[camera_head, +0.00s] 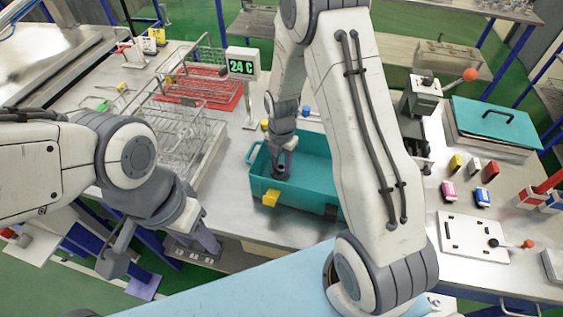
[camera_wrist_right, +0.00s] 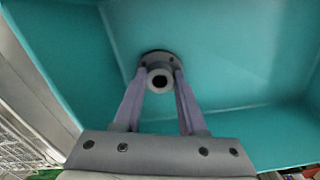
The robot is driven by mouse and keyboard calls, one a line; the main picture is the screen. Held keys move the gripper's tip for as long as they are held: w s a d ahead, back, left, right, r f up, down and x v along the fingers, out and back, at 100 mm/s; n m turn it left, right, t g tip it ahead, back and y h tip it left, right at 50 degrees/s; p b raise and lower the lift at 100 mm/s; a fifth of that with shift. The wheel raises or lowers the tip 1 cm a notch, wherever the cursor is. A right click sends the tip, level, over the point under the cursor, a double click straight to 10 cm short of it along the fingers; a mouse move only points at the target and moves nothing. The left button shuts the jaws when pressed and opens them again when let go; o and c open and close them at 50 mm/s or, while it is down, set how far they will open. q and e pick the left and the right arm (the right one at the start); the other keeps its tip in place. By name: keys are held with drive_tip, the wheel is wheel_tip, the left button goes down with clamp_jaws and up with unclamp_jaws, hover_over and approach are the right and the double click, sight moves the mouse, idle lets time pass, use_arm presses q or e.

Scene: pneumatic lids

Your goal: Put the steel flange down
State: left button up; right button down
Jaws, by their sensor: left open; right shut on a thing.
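The steel flange (camera_wrist_right: 159,77) is between the two fingers of my right gripper (camera_wrist_right: 160,88) in the right wrist view. The right gripper is shut on it. The flange shows as a grey ring with a round collar, inside the teal bin (camera_wrist_right: 240,40). Whether it touches the bin floor I cannot tell. In the head view, my right gripper (camera_head: 281,170) reaches down into the left part of the teal bin (camera_head: 307,150). My left gripper (camera_head: 160,258) is open and empty, low at the left by the table's front edge.
Wire baskets (camera_head: 180,130) and a red tray (camera_head: 205,92) stand left of the bin, near a display (camera_head: 242,66) reading 24 C. A teal lid (camera_head: 495,122), small coloured blocks and a white plate (camera_head: 470,238) are at the right. My right arm hides part of the bin.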

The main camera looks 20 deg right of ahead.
drive_tip(key=shift+f, duration=0.2)
drive_tip(key=shift+c, duration=2.4)
unclamp_jaws()
drive_tip(key=shift+r, duration=0.15)
